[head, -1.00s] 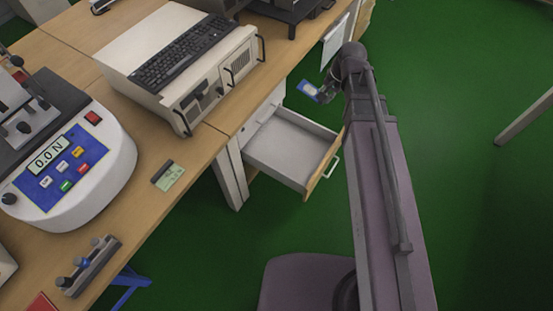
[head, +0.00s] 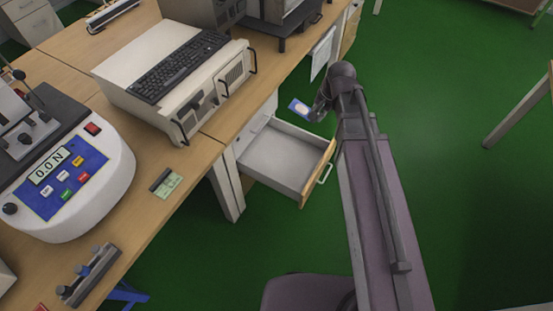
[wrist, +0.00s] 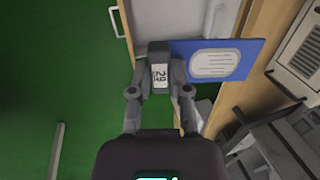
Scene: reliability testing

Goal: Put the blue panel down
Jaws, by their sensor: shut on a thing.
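The blue panel (head: 299,107) with a pale oval patch is held in the air near the desk's edge, by the back of the open drawer (head: 278,160). In the wrist view the panel (wrist: 248,62) sticks out to the right of my gripper (wrist: 160,88), over the drawer's right side and the wooden edge. My gripper (head: 318,112) is shut at the panel's left end. A dark block with a white "29" label (wrist: 160,76) sits between the fingers; I cannot tell whether it belongs to the panel. The drawer looks empty.
The wooden desk (head: 205,150) carries a beige computer case (head: 170,75) with a black keyboard (head: 182,65), a force tester (head: 70,175) and a small green card (head: 168,183).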

